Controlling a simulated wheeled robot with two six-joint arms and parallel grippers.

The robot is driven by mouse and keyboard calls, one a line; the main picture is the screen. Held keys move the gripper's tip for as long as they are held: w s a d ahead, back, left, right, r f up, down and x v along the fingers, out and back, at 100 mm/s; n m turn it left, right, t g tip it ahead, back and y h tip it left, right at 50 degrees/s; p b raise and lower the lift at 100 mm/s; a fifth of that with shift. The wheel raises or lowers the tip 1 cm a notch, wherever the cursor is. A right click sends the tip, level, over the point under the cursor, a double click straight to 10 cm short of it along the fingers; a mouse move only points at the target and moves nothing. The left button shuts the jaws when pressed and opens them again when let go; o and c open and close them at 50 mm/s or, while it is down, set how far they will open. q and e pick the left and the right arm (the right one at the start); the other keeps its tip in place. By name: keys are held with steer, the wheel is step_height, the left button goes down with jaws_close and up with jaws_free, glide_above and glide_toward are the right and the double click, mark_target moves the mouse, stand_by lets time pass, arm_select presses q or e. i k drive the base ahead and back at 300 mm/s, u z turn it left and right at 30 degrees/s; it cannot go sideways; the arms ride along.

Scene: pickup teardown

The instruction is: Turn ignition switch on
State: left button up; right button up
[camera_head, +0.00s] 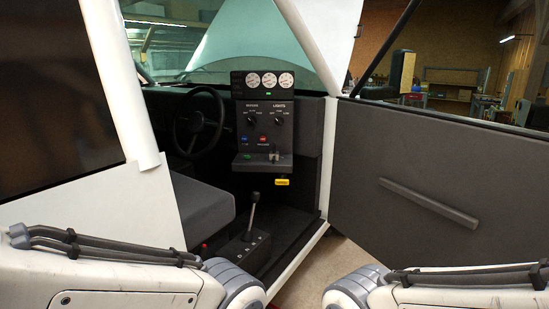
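A dark control panel (265,135) stands in the open cab, right of the steering wheel (199,122). It has two black rotary knobs, a left one (251,119) and a right one (278,120) under the word LIGHTS. Below them are a blue button (244,138) and a red button (263,138). A ledge under these carries a small grey fitting (273,156) and a green mark (247,157). A yellow piece (282,182) sits below the ledge. I cannot tell for certain which control is the ignition switch. Neither gripper shows; only my arm links show at the lower corners.
Three round gauges (269,79) top the panel. A lever (253,214) stands on the floor console, beside the dark seat (203,205). The open door (440,180) with its bar handle fills the right. The white door pillar edges the opening on the left.

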mark_target(273, 157)
steer(key=z, duration=0.6)
steer(key=i, duration=1.35)
steer(key=u, duration=0.65)
steer(key=i, duration=0.8)
steer(key=u, duration=0.85)
